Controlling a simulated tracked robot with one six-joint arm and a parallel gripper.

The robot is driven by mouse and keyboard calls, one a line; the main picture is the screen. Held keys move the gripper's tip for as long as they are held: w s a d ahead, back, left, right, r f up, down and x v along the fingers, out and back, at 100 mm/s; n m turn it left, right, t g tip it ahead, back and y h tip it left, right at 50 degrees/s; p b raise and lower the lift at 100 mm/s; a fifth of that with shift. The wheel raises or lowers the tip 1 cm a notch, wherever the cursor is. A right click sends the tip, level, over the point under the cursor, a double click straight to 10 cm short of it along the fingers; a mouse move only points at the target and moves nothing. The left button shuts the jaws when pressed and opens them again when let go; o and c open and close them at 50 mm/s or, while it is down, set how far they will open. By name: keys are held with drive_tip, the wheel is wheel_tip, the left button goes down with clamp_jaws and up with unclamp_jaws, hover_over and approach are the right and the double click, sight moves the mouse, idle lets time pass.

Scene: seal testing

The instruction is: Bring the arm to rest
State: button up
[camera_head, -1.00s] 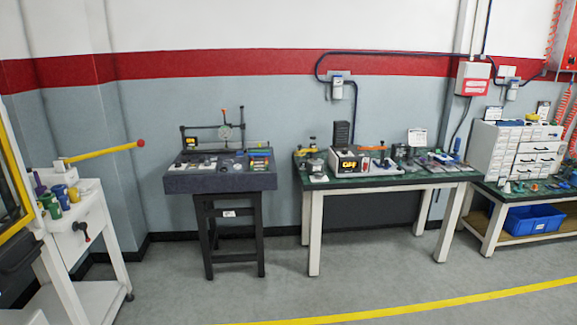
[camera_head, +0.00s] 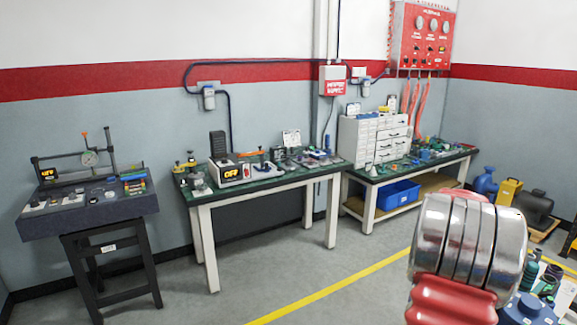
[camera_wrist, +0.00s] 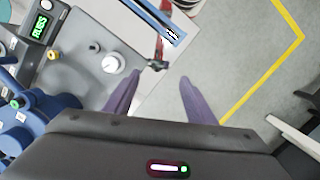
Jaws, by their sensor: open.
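My gripper (camera_wrist: 160,78) shows in the wrist view. Its two purple-grey fingers stand apart, with nothing between them. Below the fingers, in the picture, are a grey machine surface with knobs and the grey floor. The gripper itself is not seen in the head view. A large red and silver section of my arm (camera_head: 468,245) fills the lower right of the head view.
A grey machine with a green display (camera_wrist: 40,27) and blue fittings (camera_wrist: 40,115) lies left in the wrist view. The head view shows a dark granite table (camera_head: 85,217), a green-topped bench (camera_head: 270,187) and a blue bin (camera_head: 398,195). Floor before the benches is clear.

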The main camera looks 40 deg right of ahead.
drive_tip(key=w+a+r+n+t+h, duration=0.1)
drive_tip(key=w+a+r+n, duration=0.15)
drive_tip(key=a, duration=0.85)
drive_tip(key=w+a+r+n+t+h, duration=0.15)
drive_tip(key=w+a+r, duration=0.25)
drive_tip(key=a, duration=0.7)
drive_tip(key=w+a+r+n+t+h, duration=0.1)
drive_tip(key=w+a+r+n, duration=0.2)
drive_tip(key=a, duration=0.7)
drive_tip(key=s+a+r+n+t+y, duration=0.1)
drive_tip(key=a+r+n, duration=0.1)
drive_tip(key=a, duration=0.6)
drive_tip(key=s+a+r+n+t, duration=0.2)
drive_tip(key=a+n, duration=0.2)
drive_tip(key=a, duration=0.5)
drive_tip(key=shift+a+y, duration=0.2)
drive_tip(key=shift+y, duration=0.15)
drive_tip(key=shift+s+r, duration=0.1)
drive_tip(key=shift+c, duration=0.5)
